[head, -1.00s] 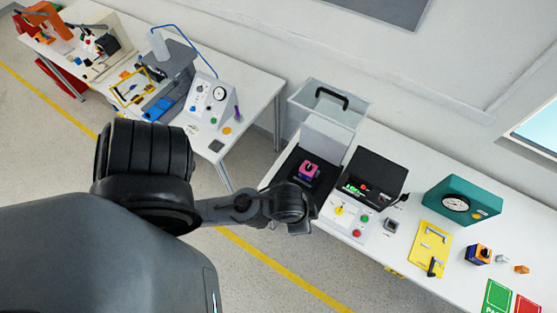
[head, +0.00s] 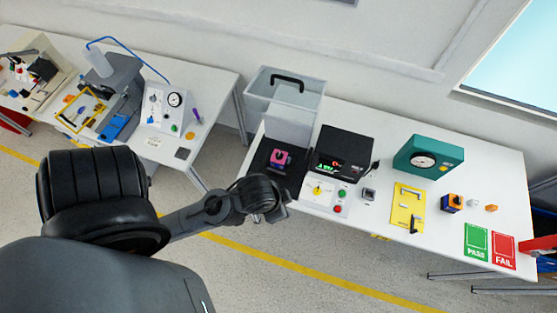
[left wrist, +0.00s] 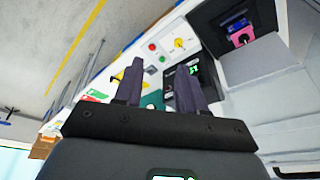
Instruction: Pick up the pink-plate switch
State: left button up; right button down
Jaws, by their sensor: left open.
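The pink-plate switch (head: 279,160) sits on a black recessed bed (head: 262,168) at the left end of the right-hand table. It has a pink plate, a dark knob and a blue-purple body, and it also shows at the upper right of the left wrist view (left wrist: 241,37). My left arm reaches in from the left in the head view and ends just below the switch, with its fingers hidden there. In the left wrist view my left gripper (left wrist: 160,75) is open and empty, with the switch off to the right of its fingers. My right gripper is not in view.
A raised clear cover with a black handle (head: 288,80) stands behind the switch. A black display box (head: 343,153) and a control panel (head: 328,194) adjoin on the right. Farther right are a teal gauge box (head: 428,157), a yellow plate (head: 407,208) and another orange-blue switch (head: 451,203).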

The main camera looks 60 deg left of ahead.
pick_arm(q)
jog(key=o, duration=1.1)
jog(key=shift+d, duration=0.1)
